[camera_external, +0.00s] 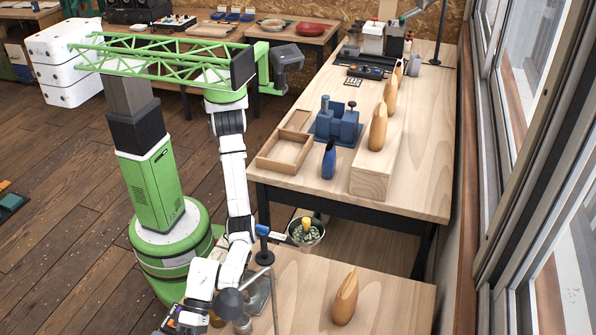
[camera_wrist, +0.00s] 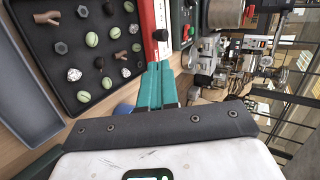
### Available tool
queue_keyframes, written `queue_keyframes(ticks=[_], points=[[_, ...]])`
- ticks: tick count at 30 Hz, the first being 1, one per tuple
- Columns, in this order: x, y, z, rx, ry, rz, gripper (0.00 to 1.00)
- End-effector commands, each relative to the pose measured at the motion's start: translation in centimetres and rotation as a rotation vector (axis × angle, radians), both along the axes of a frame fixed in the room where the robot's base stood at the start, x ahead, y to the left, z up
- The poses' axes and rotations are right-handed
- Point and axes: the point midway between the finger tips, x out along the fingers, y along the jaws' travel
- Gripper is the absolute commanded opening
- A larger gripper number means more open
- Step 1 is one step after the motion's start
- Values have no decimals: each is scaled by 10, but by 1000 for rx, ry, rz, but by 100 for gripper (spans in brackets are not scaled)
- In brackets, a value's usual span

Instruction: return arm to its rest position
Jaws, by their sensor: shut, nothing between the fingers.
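My arm (camera_external: 233,175) hangs down from the green boom beside my column, its elbow low and its wrist at the bottom edge of the external view. My gripper is mostly cut off there. In the wrist view the teal fingers of my gripper (camera_wrist: 157,72) are together, with nothing between them. They point toward the top of that picture, beside a dark tray (camera_wrist: 60,22) of small sorted pieces. I cannot tell whether they touch anything.
A wooden table (camera_external: 380,300) with a tan upright piece (camera_external: 346,298) lies right of my wrist. A bucket (camera_external: 305,232) stands behind it. A long workbench (camera_external: 428,150) holds a wooden tray (camera_external: 262,163) and blue blocks (camera_external: 337,122). Open floor lies left of my base.

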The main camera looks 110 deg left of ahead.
Motion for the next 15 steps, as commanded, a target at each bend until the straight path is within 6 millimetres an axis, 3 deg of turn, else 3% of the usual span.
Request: queue_keyframes(ticks=[5, 15], points=[[1, 9, 4, 2, 37, 53, 0], [3, 59, 20, -52, 271, 370, 0]])
